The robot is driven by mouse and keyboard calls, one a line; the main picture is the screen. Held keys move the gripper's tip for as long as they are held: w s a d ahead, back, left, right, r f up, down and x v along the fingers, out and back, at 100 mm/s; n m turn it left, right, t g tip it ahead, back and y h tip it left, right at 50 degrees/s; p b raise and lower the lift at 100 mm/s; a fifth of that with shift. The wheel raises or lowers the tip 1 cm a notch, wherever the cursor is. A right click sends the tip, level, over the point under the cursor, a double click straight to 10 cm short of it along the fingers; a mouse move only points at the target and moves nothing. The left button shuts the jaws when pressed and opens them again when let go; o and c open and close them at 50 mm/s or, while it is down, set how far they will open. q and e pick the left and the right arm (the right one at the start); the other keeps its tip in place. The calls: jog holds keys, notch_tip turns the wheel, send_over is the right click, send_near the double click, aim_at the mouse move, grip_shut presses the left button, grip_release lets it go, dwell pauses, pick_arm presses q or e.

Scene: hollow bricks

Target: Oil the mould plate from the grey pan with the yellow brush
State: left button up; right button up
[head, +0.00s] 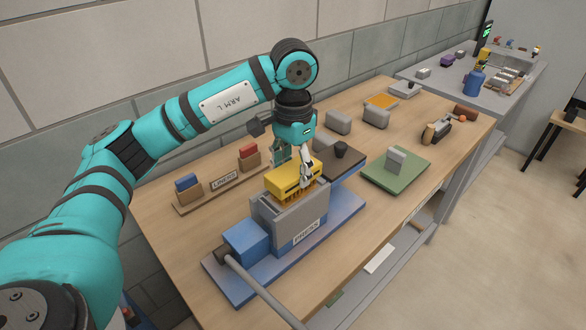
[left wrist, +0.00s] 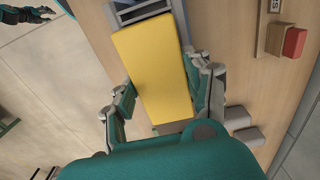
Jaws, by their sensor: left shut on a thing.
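The yellow brush (head: 290,181), a broad block with bristles underneath, is in my left gripper (head: 291,172). It is just over the open-topped grey box of the press (head: 290,225); I cannot tell whether the bristles touch it. In the left wrist view the brush (left wrist: 152,70) lies between the two fingers (left wrist: 165,100). The box's inside is hidden, so I cannot make out the mould plate. A flat grey tray (head: 416,92) at the back may be the grey pan. A piece of a dark gripper (left wrist: 25,16), probably my right one, shows in the left wrist view's corner.
The press stands on a blue base (head: 225,277) with a long grey lever (head: 265,293). Behind it is a liner rack (head: 225,185) with red and blue blocks. A green mat (head: 382,178) bears a grey block. Grey bricks (head: 338,122) stand at the back.

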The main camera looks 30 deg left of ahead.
pick_arm(q)
jog(key=shift+r+p, duration=1.9)
jog(key=shift+r, duration=1.7)
pick_arm(e)
notch_tip(320, 180, up, 4)
jog(key=shift+r, duration=0.1)
pick_arm(q)
jog(key=shift+s+f, duration=0.15)
pick_arm(e)
jog(key=shift+s, duration=0.1)
